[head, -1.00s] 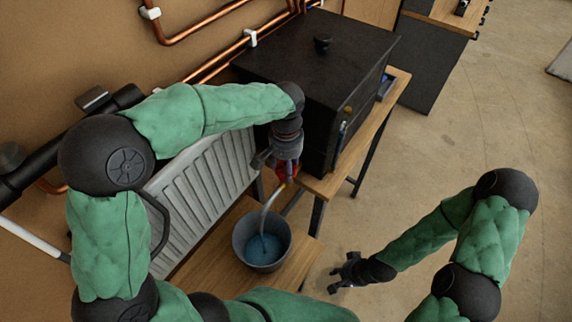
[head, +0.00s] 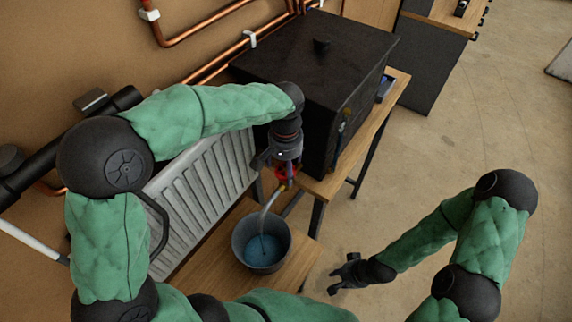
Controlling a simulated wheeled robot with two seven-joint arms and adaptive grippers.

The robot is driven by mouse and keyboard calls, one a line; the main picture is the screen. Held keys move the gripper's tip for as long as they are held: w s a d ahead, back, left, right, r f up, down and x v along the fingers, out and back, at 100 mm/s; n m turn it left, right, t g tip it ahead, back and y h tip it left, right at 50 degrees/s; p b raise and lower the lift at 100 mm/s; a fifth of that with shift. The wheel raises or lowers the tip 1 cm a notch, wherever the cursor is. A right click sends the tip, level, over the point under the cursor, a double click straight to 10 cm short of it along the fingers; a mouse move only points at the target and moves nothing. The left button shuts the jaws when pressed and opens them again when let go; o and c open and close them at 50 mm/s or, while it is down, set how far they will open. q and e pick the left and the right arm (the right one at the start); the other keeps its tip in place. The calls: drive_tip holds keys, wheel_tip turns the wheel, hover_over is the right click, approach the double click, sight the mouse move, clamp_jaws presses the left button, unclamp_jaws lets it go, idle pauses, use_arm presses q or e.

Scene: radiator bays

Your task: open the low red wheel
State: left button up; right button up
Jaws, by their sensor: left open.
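The low red wheel (head: 285,172) shows as a small red patch under my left gripper, at the front left of the black box. My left gripper (head: 274,162) is open and right at the wheel, and its body hides most of it. I cannot tell whether the fingers touch the wheel. A pale hose or stream (head: 266,206) runs from a brass-coloured fitting below the wheel down into a grey bucket (head: 237,246) with blue liquid. My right gripper (head: 337,277) hangs above the floor at the lower middle, away from the wheel; its finger opening is unclear.
The black box (head: 300,65) with a knob on top stands on a wooden bench (head: 357,145). A white ribbed radiator (head: 200,187) is left of the wheel. The bucket sits on a low wooden board (head: 220,225). Copper pipes (head: 215,65) run along the wall. The floor at right is free.

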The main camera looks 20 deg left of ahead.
use_arm(q)
wheel_tip(320, 180, up, 12)
idle(0.5)
drive_tip(key=shift+f, duration=0.15)
